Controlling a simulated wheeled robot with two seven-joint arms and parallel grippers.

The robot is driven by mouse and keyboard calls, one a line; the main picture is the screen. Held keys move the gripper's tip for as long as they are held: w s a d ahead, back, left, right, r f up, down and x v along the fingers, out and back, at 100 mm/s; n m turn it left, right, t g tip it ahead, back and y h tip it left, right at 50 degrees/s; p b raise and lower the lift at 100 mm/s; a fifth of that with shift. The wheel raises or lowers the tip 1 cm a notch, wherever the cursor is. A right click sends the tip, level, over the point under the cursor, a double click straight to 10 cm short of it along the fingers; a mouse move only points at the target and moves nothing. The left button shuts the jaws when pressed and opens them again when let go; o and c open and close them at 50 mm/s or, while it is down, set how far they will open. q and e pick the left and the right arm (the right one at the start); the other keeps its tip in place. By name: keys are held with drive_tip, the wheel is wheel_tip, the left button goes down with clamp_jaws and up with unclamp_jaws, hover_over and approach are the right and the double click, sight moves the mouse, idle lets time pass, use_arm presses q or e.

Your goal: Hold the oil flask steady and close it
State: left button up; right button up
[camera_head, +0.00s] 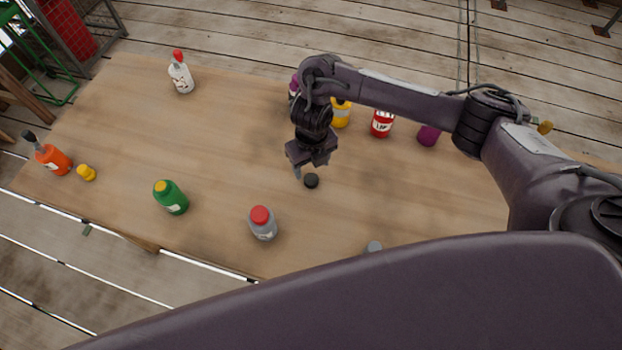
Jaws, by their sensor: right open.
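A small black cap (311,181) lies on the wooden table. My right gripper (305,171) hangs just above and beside it, pointing down, open, with nothing seen between its fingers. I cannot tell which bottle is the oil flask. An orange bottle (53,158) with a dark neck or spout stands at the left edge, with a small yellow cap (87,173) beside it. A grey object (374,247), perhaps a bottle top, shows at the front, mostly hidden by my own body. My left gripper is not in view.
On the table (220,130) stand a green bottle (171,197), a grey red-topped bottle (263,224), a white red-topped bottle (181,75), a yellow bottle (341,113), a red bottle (382,123) and a purple one (428,135). Another purple item (293,88) is partly behind my arm. The middle left is clear.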

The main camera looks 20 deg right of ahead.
sight(311, 178)
drive_tip(key=f, duration=0.4)
drive_tip(key=shift+s+a+f, duration=0.1)
drive_tip(key=shift+s, duration=0.15)
drive_tip(key=shift+f, duration=0.45)
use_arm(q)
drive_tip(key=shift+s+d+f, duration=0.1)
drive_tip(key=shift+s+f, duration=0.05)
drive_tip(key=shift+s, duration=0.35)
use_arm(e)
drive_tip(key=c, duration=1)
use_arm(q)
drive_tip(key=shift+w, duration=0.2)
use_arm(e)
drive_tip(key=shift+c, duration=0.2)
drive_tip(key=shift+r, duration=0.1)
